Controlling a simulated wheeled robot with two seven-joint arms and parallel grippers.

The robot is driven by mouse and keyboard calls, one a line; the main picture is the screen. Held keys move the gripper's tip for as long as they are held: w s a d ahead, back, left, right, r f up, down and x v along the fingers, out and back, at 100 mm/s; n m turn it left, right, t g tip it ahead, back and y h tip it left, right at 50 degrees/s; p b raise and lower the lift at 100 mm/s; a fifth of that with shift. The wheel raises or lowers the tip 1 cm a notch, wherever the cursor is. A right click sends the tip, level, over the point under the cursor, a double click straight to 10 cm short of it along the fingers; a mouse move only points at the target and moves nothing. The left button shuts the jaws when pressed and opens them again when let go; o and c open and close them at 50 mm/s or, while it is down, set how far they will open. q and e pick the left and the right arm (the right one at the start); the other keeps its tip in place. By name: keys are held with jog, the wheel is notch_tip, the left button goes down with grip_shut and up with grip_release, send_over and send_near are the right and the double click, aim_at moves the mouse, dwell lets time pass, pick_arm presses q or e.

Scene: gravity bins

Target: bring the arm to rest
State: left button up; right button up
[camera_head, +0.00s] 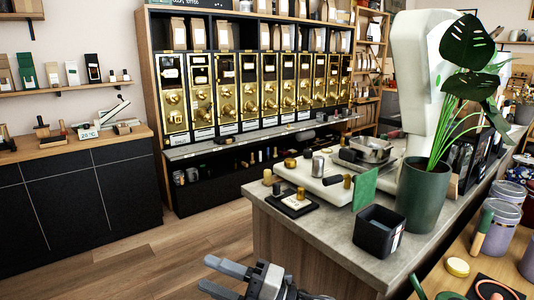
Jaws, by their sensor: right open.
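My right gripper (209,273) shows at the bottom of the view, with its two grey fingers apart and pointing left. Nothing shows between the fingers. It is in front of the wooden end of the grey-topped counter (290,222), over the wooden floor in the picture. The rest of that arm is cut off by the bottom edge. My left gripper is not in view.
A black square bin (378,232) and a green plant pot (422,195) stand on the counter. Jars (496,226) stand on a wooden table at right. Gravity bins (250,90) line the back wall. Open floor (165,250) lies to the left.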

jog(key=s+d+f+m+t+h, duration=0.2)
jog(key=d+f+m+t+h, duration=0.4)
jog(key=m, duration=0.5)
jog(key=s+d+f+m+t+h, duration=0.2)
jog(key=d+f+m+t+h, duration=0.3)
jog(key=d+f+m+h, duration=0.5)
jog(key=s+d+f+m+g+h, duration=0.1)
jog(key=s+d+f+m+g, duration=0.2)
jog(key=s+d+f+m, duration=0.1)
jog(key=s+d+f+m+g, duration=0.3)
jog(key=s+f, duration=0.3)
jog(key=s, duration=0.3)
jog(key=shift+s+d+m+h, duration=0.2)
jog(key=shift+d+m+h, duration=0.2)
jog(key=shift+m, duration=0.4)
